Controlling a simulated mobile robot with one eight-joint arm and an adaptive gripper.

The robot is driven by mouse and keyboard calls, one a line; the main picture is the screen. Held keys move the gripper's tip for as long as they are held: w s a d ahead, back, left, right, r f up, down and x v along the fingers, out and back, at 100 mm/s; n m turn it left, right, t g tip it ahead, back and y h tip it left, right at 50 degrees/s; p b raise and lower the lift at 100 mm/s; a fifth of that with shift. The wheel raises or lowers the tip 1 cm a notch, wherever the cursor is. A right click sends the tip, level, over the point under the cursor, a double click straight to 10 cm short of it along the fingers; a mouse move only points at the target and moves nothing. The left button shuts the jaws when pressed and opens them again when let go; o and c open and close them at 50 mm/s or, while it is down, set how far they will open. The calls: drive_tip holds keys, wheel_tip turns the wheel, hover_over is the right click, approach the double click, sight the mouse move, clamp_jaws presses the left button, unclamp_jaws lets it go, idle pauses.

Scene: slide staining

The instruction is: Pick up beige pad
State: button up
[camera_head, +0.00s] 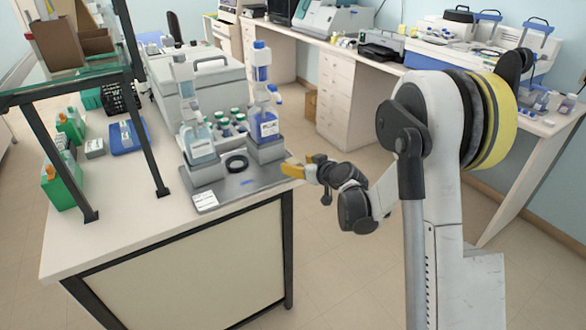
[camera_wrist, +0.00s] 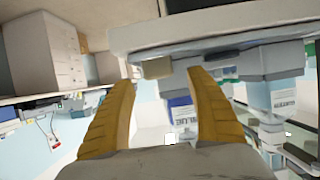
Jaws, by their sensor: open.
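A small beige pad (camera_wrist: 157,68) shows in the wrist view, near the edge of the pale tabletop, which appears upside down there. It lies between and just beyond the tips of my gripper's two yellow fingers (camera_wrist: 162,82). The fingers are apart and nothing is held. In the head view my gripper (camera_head: 289,170) is at the right edge of the white bench, beside the grey staining tray (camera_head: 240,185). I cannot make out the pad in the head view; the gripper may hide it.
A blue-labelled bottle (camera_head: 264,122) and a clear wash bottle (camera_head: 197,140) stand on grey blocks at the tray. Small green-capped bottles (camera_head: 229,124) stand behind. A glass shelf (camera_head: 70,78) overhangs the left side. The floor right of the bench is clear.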

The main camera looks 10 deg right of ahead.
sight(293, 161)
drive_tip(key=b+x, duration=0.1)
drive_tip(key=x, duration=0.2)
drive_tip(key=shift+w, duration=0.3)
drive_tip(key=shift+c, duration=0.5)
drive_tip(key=c, duration=0.9)
